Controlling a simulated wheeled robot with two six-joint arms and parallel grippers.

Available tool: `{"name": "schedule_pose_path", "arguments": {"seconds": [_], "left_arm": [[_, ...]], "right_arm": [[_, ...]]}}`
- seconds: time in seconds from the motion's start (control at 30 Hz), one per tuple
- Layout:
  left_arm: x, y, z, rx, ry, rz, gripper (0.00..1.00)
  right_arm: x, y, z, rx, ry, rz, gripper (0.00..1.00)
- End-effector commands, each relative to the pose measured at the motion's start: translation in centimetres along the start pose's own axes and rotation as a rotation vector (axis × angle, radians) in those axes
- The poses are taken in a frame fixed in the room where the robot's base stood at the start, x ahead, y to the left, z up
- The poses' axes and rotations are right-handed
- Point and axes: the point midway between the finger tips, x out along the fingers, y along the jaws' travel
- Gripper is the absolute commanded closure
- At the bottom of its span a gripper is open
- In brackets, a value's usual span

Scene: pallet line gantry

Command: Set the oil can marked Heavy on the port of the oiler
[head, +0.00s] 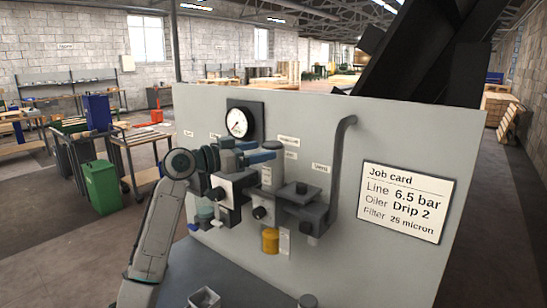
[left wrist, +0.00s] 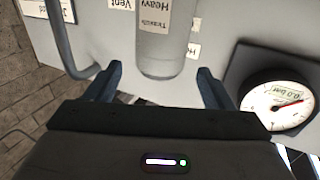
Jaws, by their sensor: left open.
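The oil can marked Heavy (left wrist: 160,58) is a pale grey cylinder with a white label, upside down in the left wrist view. It lies ahead of and between my open fingers, with gaps on both sides. In the head view a pale cylinder (head: 271,176), apparently the same can, stands behind my left gripper (head: 253,151), partly hidden by it. My left gripper also shows in the left wrist view (left wrist: 158,71), open and empty. Dark block-shaped units (head: 300,193) sit on the panel at right; I cannot tell which is the oiler or see its port. My right gripper is out of view.
A grey panel (head: 340,135) carries a round gauge (head: 237,122), a bent pipe (head: 337,175) and a job card (head: 405,201). A yellow cup (head: 270,240) hangs under the units. A small open box (head: 204,299) is on the ledge below. Small labels dot the panel.

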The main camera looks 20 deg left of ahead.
Motion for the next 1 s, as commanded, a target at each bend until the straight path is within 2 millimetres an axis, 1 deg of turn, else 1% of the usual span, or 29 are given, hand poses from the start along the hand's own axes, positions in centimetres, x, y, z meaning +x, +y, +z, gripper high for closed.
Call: {"name": "schedule_pose_path", "arguments": {"seconds": [0.03, 0.1, 0.2, 0.33, 0.5, 0.9, 0.97, 1.0], "left_arm": [[-1.1, -0.1, 0.5, 0.003, -0.001, -0.004, 0.24], [-2.4, -0.1, 0.4, 0.004, -0.001, -0.003, 0.24], [-3.8, -0.1, 0.3, 0.003, -0.001, -0.002, 0.24], [-4.9, -0.1, 0.1, 0.0, 0.0, -0.001, 0.24], [-5.5, 0.0, 0.0, -0.001, 0.0, 0.001, 0.24], [-5.5, 0.0, -0.1, -0.001, 0.0, 0.001, 0.24], [-5.4, 0.0, 0.1, -0.002, -0.001, 0.001, 0.24], [-5.3, 0.1, 0.5, -0.004, -0.007, 0.0, 0.24]], "right_arm": [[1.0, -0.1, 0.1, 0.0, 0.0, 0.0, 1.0], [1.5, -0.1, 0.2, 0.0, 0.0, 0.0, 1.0], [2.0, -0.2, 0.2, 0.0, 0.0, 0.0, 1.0], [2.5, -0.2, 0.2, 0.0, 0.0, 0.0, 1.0], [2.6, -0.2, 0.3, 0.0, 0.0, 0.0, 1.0], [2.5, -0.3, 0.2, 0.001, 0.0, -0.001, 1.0], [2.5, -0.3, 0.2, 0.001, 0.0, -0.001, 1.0], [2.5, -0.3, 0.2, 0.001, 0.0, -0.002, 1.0]]}}
